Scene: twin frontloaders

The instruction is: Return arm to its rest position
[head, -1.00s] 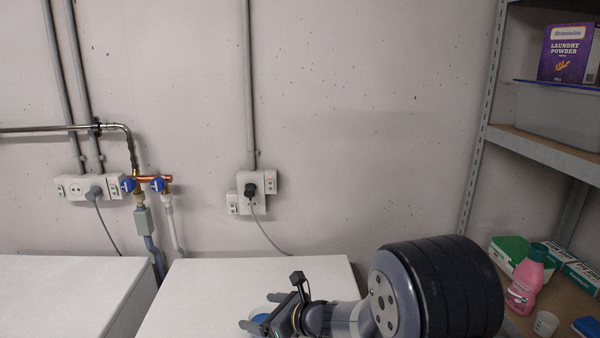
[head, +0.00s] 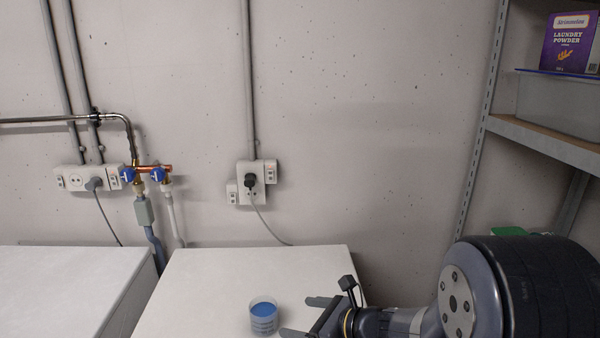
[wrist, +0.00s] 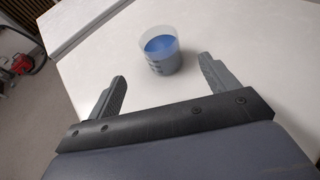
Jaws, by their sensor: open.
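My gripper (head: 305,317) is open and empty, low over the white machine top (head: 215,280) on the right side of the head view. A clear cup with blue contents (head: 263,319) stands upright on that top, just left of my fingertips and apart from them. In the wrist view the cup (wrist: 161,52) stands ahead of my two spread fingers (wrist: 165,85), with bare white surface between. My arm reaches in from the lower right of the head view.
A second white top (head: 55,285) lies at left across a narrow gap. Taps and pipes (head: 145,178) and a socket (head: 251,182) are on the wall. A metal shelf (head: 545,138) with a laundry powder box (head: 570,43) stands at right, close to my arm.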

